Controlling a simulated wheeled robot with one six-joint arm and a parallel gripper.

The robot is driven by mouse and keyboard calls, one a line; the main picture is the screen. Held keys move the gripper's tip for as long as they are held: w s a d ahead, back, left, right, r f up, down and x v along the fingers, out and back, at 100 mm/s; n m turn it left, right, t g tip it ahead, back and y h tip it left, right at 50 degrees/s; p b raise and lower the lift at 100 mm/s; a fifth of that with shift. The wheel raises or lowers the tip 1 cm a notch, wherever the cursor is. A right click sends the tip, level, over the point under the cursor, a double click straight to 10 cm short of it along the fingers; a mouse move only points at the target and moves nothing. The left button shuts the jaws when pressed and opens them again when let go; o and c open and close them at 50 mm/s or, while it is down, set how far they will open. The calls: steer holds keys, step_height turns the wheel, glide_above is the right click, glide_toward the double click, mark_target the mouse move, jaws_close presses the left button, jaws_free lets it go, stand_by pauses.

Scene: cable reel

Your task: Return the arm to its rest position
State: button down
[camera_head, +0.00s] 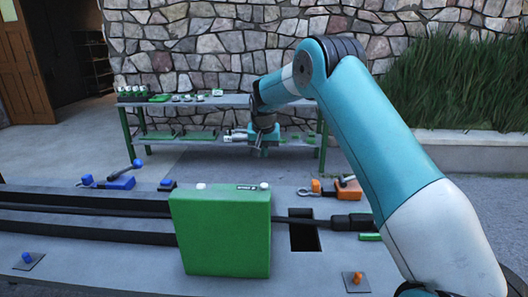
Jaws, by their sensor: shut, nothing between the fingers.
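My arm rises from the lower right of the head view and bends at an elbow near the top. Its far end reaches left and down. My gripper (235,137) is at that end, small in the picture, shut and empty. It appears above the work surface in the picture, in front of the back table. It is apart from the green box (221,232).
A grey bench (70,262) fills the foreground, with a black cable (318,225), a dark slot (303,236), a blue clamp (118,181) and an orange clamp (318,190). A green-legged table (155,106) with small parts stands behind, before a stone wall.

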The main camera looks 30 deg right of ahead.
stand_by(0.3)
steer(key=s+a+r+n+y, duration=0.1)
steer(key=s+a+r+n, duration=0.1)
steer(key=s+a, duration=0.4)
steer(key=s+a+r+n+y, duration=0.1)
steer(key=s+a+r+n, duration=0.2)
steer(key=s+a, duration=0.3)
steer(key=s+a+r+n+y, duration=0.1)
steer(key=s+a+r+n, duration=0.1)
steer(key=s+a+r, duration=0.2)
steer(key=shift+s+a+r+n+g, duration=0.2)
steer(key=shift+s+a, duration=0.5)
steer(key=shift+a, duration=0.25)
steer(key=shift+s+a+r+n+g, duration=0.1)
steer(key=shift+s+a+r, duration=0.1)
steer(key=shift+s+a, duration=0.6)
steer(key=s+a+n+g+y, duration=0.1)
steer(key=s+a+n, duration=0.2)
steer(key=s, duration=0.9)
steer(key=s+a+n+g+y, duration=0.1)
steer(key=s+a, duration=0.4)
steer(key=s, duration=0.7)
steer(key=shift+n+y, duration=0.5)
steer(key=shift+n, duration=0.6)
steer(key=shift+f, duration=0.1)
